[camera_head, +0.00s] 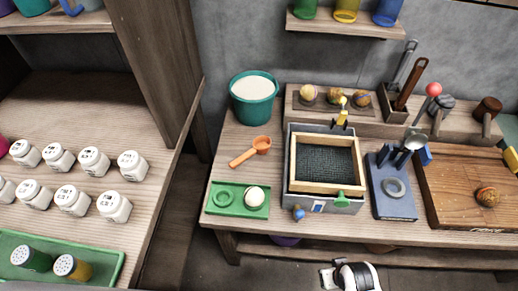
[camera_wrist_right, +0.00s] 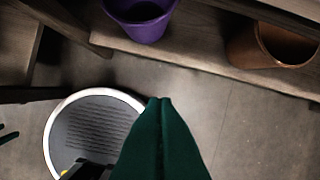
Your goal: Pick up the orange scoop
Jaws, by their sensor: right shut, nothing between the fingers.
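The orange scoop (camera_head: 242,156) lies on the wooden table, its round bowl at the upper right and its handle pointing down to the left. It lies in front of the teal pot (camera_head: 252,112) and behind the green tray (camera_head: 214,209), with nothing gripping it. My right gripper (camera_wrist_right: 160,103) shows in the right wrist view as dark green fingers pressed together, empty, over the floor near a low shelf. The scoop is not in that view.
A dark framed box (camera_head: 289,196) stands right of the scoop. White jars (camera_head: 93,160) fill the left shelf, whose wooden upright (camera_head: 150,70) rises beside the table. Below, a purple pot (camera_wrist_right: 140,18) and a brown pot (camera_wrist_right: 255,45) sit on a low shelf.

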